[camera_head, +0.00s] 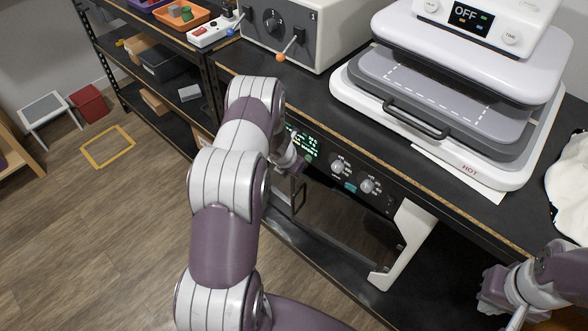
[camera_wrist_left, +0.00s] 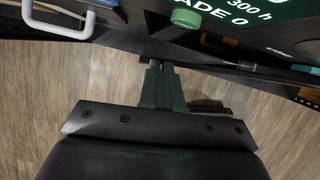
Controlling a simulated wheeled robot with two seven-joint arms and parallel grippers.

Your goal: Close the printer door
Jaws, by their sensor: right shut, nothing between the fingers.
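The printer appears to be the machine under the bench top, with a dark control panel (camera_head: 352,177) of lit green text and silver knobs. Below the panel is a dark opening edged by a pale L-shaped frame (camera_head: 412,240); I cannot tell how far the door stands open. My left arm reaches down to the panel's left end and hides part of it; its gripper is mostly hidden in the head view. In the left wrist view my left gripper (camera_wrist_left: 161,66) has its fingers together, just below the printer front (camera_wrist_left: 245,15). My right gripper (camera_head: 513,318) is shut at the lower right, away from the printer.
A heat press (camera_head: 455,165) stands on the bench above the printer. A grey box with a knob (camera_head: 300,35) stands left of it. A shelf with trays and boxes (camera_head: 165,62) is at the upper left. The wooden floor (camera_head: 110,240) in front is clear.

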